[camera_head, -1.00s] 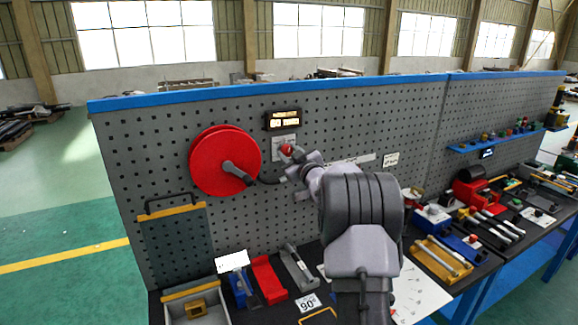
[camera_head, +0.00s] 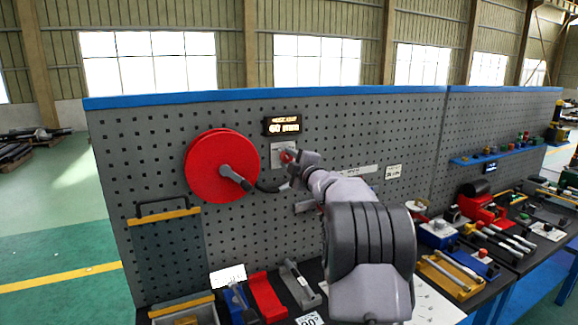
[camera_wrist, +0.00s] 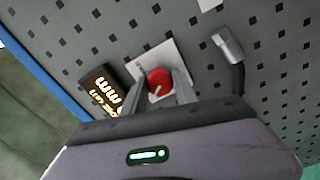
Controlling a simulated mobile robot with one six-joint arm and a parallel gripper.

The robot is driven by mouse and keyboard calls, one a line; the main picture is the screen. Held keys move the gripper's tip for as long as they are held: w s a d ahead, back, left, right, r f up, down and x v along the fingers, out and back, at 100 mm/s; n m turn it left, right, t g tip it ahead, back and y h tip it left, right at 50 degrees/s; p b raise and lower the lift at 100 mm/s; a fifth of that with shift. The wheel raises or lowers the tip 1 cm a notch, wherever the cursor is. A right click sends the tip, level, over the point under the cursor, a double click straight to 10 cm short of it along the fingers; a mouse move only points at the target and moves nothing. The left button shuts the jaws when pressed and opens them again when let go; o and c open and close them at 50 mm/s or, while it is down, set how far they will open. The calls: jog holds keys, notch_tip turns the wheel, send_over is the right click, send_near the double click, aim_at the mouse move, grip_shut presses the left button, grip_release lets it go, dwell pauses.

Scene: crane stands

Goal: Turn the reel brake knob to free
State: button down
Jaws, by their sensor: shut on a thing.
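The red reel brake knob (camera_wrist: 159,80) sits on a pale square plate (camera_wrist: 142,63) on the pegboard. In the head view the knob (camera_head: 286,156) shows beside my wrist, to the right of the red reel (camera_head: 205,165). My gripper (camera_wrist: 160,88) is at the knob, with one finger on each side of it, shut on it. A white pointer line shows on the knob's face. Any marks on the plate are too small to read.
A lit display (camera_head: 282,125) is above the knob plate and reads 60 mm. A crank handle (camera_head: 236,176) sticks out from the reel. Red and blue holders, tools and a grey tray (camera_head: 190,312) stand on the bench below.

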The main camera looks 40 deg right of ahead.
jog(key=shift+n+b, duration=0.3)
jog(key=shift+n, duration=0.6)
jog(key=c, duration=1)
grip_release()
jog(key=shift+o, duration=0.2)
jog(key=v, duration=1.7)
jog(key=shift+s, duration=0.25)
